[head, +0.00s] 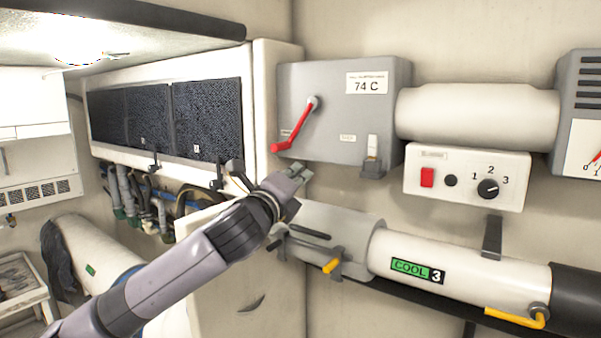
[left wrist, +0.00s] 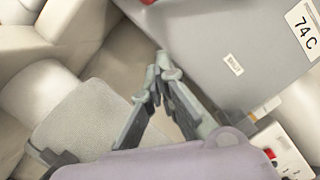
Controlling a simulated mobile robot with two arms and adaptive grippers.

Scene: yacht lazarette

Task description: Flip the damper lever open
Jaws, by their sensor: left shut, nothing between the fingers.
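A red lever (head: 294,131) is mounted on a pivot on the front of a grey box (head: 330,92) with a "74 C" label. The lever slants down-left, its grip end near a small label too small to read. Only a bit of red shows at the top edge of the left wrist view (left wrist: 147,2). My left gripper (head: 301,173) is below the box's lower edge, down-right of the lever's grip and apart from it. In the left wrist view its fingertips (left wrist: 163,67) meet, with nothing between them. My right gripper is not in view.
A white duct (head: 475,112) leaves the box on the right, above a blower panel (head: 465,178) with a red switch and dial. Below runs a pipe marked "COOL 3" (head: 455,279) with yellow levers (head: 332,266) (head: 515,318). Dark filter panels (head: 207,118) are at the left.

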